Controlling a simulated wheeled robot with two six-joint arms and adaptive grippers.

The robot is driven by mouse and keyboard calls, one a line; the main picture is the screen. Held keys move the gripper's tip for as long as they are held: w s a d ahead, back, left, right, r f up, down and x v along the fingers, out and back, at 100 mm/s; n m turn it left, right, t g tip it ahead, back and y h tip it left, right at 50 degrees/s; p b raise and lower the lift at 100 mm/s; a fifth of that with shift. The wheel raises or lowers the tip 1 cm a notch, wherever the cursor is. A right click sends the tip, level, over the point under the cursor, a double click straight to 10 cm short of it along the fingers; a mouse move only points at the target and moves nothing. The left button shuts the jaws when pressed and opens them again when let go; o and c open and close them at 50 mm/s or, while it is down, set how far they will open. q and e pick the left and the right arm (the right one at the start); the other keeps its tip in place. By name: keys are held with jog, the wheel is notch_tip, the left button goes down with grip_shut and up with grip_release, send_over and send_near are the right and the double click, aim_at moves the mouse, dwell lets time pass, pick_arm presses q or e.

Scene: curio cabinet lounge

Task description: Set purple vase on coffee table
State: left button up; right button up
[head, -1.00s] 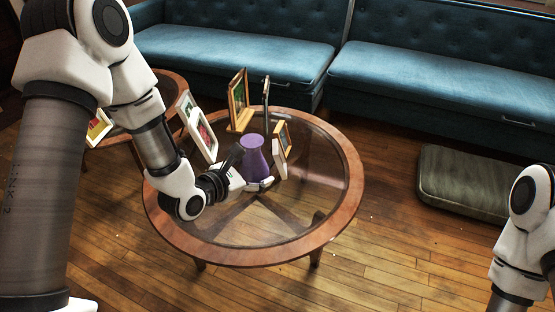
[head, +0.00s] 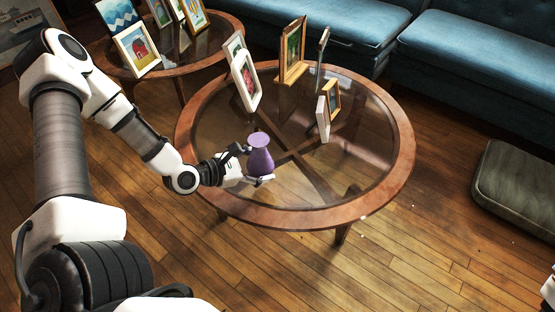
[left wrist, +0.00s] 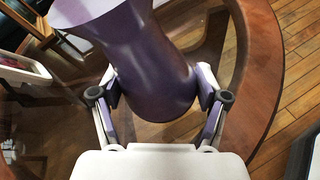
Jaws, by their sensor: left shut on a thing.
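The purple vase (head: 260,158) is upright between the fingers of my left gripper (head: 256,171), at the near left part of the round coffee table (head: 290,216). The table has a wooden rim and a glass top. In the left wrist view the vase (left wrist: 158,75) fills the space between both fingertips (left wrist: 158,98), which press on its sides. My left gripper is shut on the vase. I cannot tell whether the vase's base touches the glass.
Several picture frames stand on the coffee table, including a white one (head: 245,80), a wooden one (head: 291,50) and a small one (head: 331,97). A second round table (head: 205,32) holds more frames. A blue sofa (head: 470,50) stands behind, a cushion (head: 515,185) lies right. The near right glass is clear.

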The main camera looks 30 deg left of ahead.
pick_arm(q)
jog(key=w, duration=0.2)
jog(key=w+b, duration=0.1)
jog(key=w, duration=0.1)
jog(key=w+b, duration=0.1)
jog(key=w, duration=0.1)
jog(key=shift+w+f, duration=0.25)
jog(key=shift+f, duration=0.15)
jog(key=shift+w+f+b, duration=0.2)
jog(key=shift+f+b, duration=0.1)
notch_tip(320, 180, down, 3)
jog(key=shift+r+b, duration=0.1)
jog(key=shift+b, duration=0.9)
jog(key=shift+r, duration=0.1)
jog(key=o, duration=0.9)
jog(key=shift+f, duration=0.2)
jog(key=o, duration=0.4)
jog(key=shift+r, duration=0.1)
pick_arm(e)
notch_tip(320, 180, down, 6)
jog(key=shift+r, duration=0.25)
